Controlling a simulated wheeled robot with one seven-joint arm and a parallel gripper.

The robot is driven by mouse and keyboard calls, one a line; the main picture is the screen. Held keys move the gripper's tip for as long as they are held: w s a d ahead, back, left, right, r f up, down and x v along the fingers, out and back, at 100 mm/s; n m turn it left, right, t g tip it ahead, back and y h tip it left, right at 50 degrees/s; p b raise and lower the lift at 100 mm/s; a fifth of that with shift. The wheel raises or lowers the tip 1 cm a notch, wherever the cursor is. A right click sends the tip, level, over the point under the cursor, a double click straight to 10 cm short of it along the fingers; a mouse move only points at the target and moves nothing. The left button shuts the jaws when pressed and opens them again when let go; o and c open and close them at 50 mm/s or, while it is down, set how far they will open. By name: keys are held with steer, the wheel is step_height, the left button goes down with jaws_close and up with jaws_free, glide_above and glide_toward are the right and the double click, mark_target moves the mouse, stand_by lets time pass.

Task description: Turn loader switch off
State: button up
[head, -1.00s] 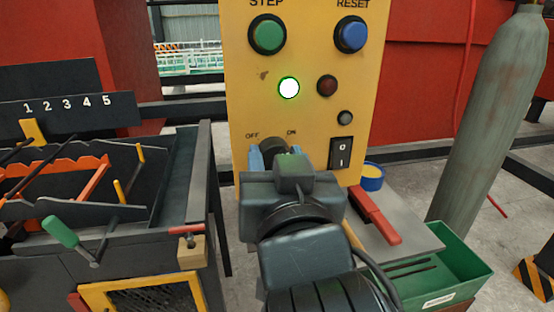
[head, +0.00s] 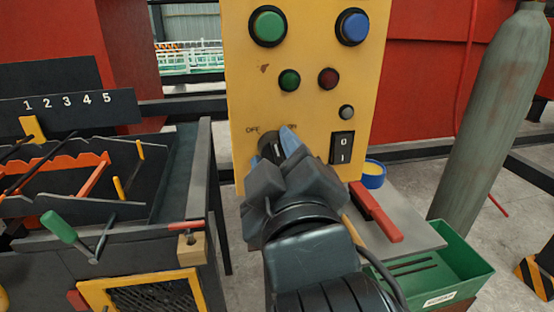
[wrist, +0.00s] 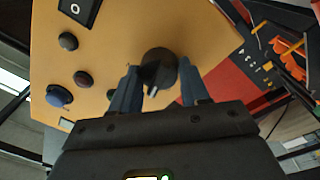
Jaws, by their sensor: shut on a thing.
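The loader switch is a black rotary knob (head: 267,147) on the yellow control panel (head: 303,108), between the OFF and ON labels. My gripper (head: 279,150) is shut on this knob and tilted over. One blue finger shows at the knob's right in the head view; the other is hidden. In the wrist view the knob (wrist: 158,70) sits between both blue fingers, with a white mark on it. The green lamp (head: 289,80) above is dark. My gripper hides part of the knob, so its exact setting is hard to tell.
A black rocker switch (head: 341,148) is close to the right of my gripper. Green (head: 268,26) and blue (head: 352,27) buttons and a red lamp (head: 328,78) sit above. A slotted rack (head: 70,180) stands left, a green bin (head: 440,265) lower right.

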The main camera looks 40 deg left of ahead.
steer(key=n+b, duration=0.2)
steer(key=n, duration=0.4)
steer(key=shift+f, duration=0.1)
steer(key=shift+n+y, duration=0.3)
steer(key=shift+n, duration=0.1)
steer(key=o, duration=1.1)
steer(key=shift+c, duration=0.2)
steer(key=b+v, duration=0.1)
steer(key=v, duration=0.6)
steer(key=shift+s+d+b, duration=0.25)
steer(key=shift+d+b, duration=0.05)
steer(key=shift+b, duration=0.05)
